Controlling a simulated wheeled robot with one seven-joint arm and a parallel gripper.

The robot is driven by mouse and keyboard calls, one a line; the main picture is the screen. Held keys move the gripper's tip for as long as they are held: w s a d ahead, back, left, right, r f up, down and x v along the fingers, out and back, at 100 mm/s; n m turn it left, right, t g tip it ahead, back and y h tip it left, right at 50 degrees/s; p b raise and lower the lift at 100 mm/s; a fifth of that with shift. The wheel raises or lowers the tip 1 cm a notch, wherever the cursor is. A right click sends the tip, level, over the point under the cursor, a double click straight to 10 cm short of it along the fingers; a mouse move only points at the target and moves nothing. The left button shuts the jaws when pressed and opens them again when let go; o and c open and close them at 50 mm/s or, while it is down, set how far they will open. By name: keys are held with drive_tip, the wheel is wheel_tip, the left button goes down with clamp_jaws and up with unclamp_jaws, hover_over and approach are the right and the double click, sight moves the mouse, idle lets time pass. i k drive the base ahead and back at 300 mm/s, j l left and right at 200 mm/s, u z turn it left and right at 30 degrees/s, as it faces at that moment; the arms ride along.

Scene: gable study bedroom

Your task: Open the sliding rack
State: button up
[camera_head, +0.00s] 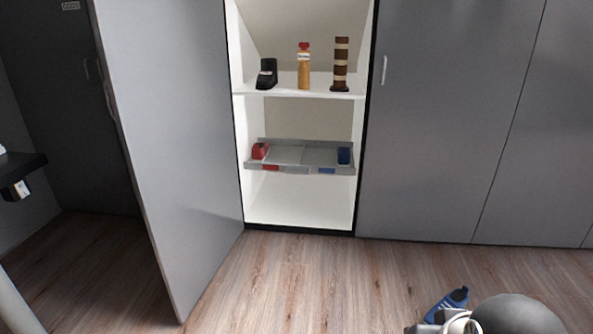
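The sliding rack (303,154) is a grey tray inside the open cabinet, below the shelf. A red item (260,151) sits at its left end and a dark blue item (344,156) at its right end. Its front edge carries red, pale and blue patches. I cannot tell whether it is pulled out at all. My arm shows only as a rounded dark part and white pieces at the bottom right, well apart from the rack. My gripper's fingers cannot be made out.
A grey cabinet door (183,140) stands open on the left. The shelf (283,92) above holds a black item (266,74), an orange bottle (304,68) and a striped brown object (340,65). The wooden floor before the cabinet is clear.

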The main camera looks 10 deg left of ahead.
sight(288, 156)
drive_tip(key=i+j, duration=0.15)
drive_tip(key=i, duration=0.55)
drive_tip(key=i+j, duration=0.1)
drive_tip(key=i, duration=0.6)
drive_tip(key=i+j, duration=0.15)
drive_tip(key=i, duration=0.55)
drive_tip(key=j+u, duration=0.05)
